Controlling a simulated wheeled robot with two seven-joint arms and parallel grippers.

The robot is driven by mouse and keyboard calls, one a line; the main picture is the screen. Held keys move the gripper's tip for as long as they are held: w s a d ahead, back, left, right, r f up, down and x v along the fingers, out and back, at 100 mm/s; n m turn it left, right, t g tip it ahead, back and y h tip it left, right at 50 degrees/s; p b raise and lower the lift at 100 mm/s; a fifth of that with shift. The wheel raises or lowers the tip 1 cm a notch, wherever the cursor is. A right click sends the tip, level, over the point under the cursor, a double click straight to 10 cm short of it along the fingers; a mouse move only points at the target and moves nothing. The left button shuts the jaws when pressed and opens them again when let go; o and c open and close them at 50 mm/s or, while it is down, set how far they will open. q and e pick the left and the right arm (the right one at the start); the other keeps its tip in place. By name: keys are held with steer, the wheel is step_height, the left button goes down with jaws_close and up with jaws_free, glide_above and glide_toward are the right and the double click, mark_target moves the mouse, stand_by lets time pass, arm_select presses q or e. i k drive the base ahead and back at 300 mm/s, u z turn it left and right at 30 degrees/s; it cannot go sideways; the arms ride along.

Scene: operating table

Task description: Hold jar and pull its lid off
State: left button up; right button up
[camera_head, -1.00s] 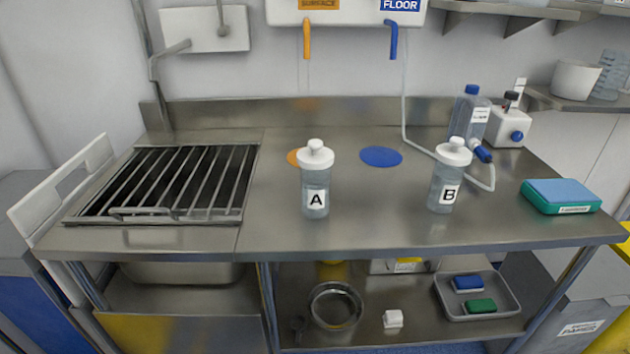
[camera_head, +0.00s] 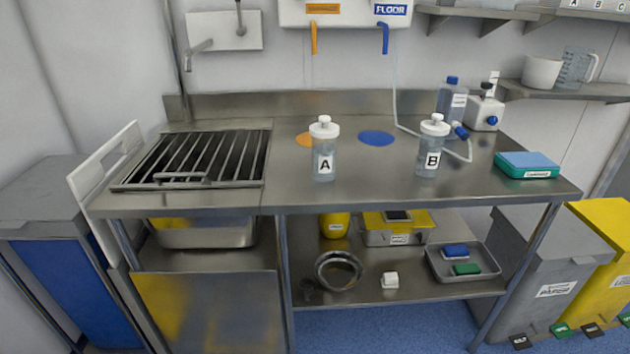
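Two clear jars with white knobbed lids stand upright on the steel counter. Jar A (camera_head: 323,164) is near the middle, and its lid (camera_head: 324,128) sits on top. Jar B (camera_head: 430,161) stands to its right, and its lid (camera_head: 434,126) is also on. Neither of my grippers shows in this view, and nothing touches the jars.
The steel counter (camera_head: 290,188) is clear around both jars. A slatted rack (camera_head: 200,158) lies at left. A blue-capped bottle (camera_head: 450,100) and white dispenser (camera_head: 487,112) stand behind jar B. A green-and-blue sponge pack (camera_head: 527,165) lies at right. Bins (camera_head: 550,270) stand at lower right.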

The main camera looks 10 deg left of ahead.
mark_target(324, 152)
steer(key=z, duration=0.05)
steer(key=k, duration=0.6)
steer(key=u, duration=0.85)
steer(key=i, duration=1.3)
steer(key=z, duration=0.85)
